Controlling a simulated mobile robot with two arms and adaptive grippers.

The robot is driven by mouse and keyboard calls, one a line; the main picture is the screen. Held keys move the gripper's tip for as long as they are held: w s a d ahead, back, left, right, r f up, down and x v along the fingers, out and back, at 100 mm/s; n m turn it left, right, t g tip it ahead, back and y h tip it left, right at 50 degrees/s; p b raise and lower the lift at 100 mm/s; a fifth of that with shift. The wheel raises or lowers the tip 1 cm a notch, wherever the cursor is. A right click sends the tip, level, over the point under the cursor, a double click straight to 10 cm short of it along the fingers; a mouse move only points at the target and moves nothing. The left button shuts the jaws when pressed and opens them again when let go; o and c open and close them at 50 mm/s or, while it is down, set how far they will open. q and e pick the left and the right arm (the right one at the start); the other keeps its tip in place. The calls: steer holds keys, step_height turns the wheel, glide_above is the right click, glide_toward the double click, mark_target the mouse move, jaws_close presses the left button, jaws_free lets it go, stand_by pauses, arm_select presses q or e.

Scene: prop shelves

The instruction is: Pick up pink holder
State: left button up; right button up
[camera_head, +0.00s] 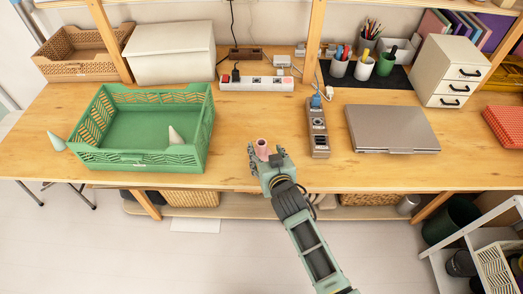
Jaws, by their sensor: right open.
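The pink holder (263,147) is a small, cup-like thing standing on the wooden table near its front edge, right of the green crate. My right gripper (266,152) reaches in from the front and is open. Its fingers are on either side of the holder; I cannot tell whether they touch it. The gripper hides the holder's lower part. My left gripper is not in view.
A green crate (138,160) stands at left with a pale cone (175,137) in it; another cone (56,141) is at its left. A brown power strip (318,133) and a closed laptop (392,128) lie to the right. Table behind the holder is clear.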

steer(key=shift+x, duration=1.15)
steer(key=shift+s, duration=0.1)
steer(key=shift+c, duration=0.6)
steer(key=shift+s+d+f, duration=0.1)
jaws_close()
